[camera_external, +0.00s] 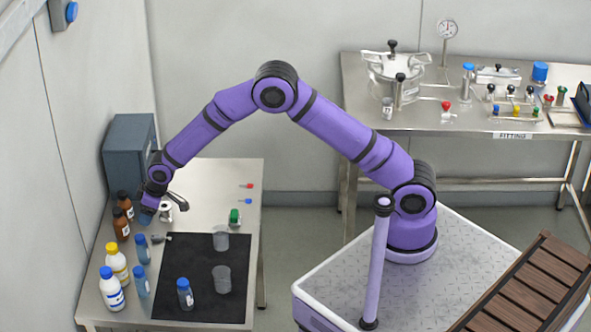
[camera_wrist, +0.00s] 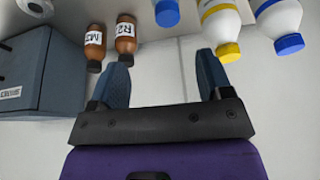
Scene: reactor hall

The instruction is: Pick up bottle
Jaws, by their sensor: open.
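Several bottles stand on the left steel bench (camera_external: 215,175), and the pictures do not single one out. Two brown bottles (camera_external: 121,226) are at its left edge. In front of them are a white bottle with a yellow cap (camera_external: 117,266) and one with a blue cap (camera_external: 112,294). Small blue-capped bottles (camera_external: 185,295) stand on and beside a black mat (camera_external: 205,305). My gripper (camera_external: 149,211) is above the bench near the brown bottles. In the wrist view my gripper (camera_wrist: 163,75) is open with nothing between its fingers; brown bottles (camera_wrist: 126,38) and the yellow-capped bottle (camera_wrist: 220,24) appear beyond.
A grey-blue box (camera_external: 130,150) stands at the bench's back left against the wall. Two clear beakers (camera_external: 221,280) and a green-capped item (camera_external: 234,216) are to the right. A second bench (camera_external: 365,115) with vessels and fittings is at the back right.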

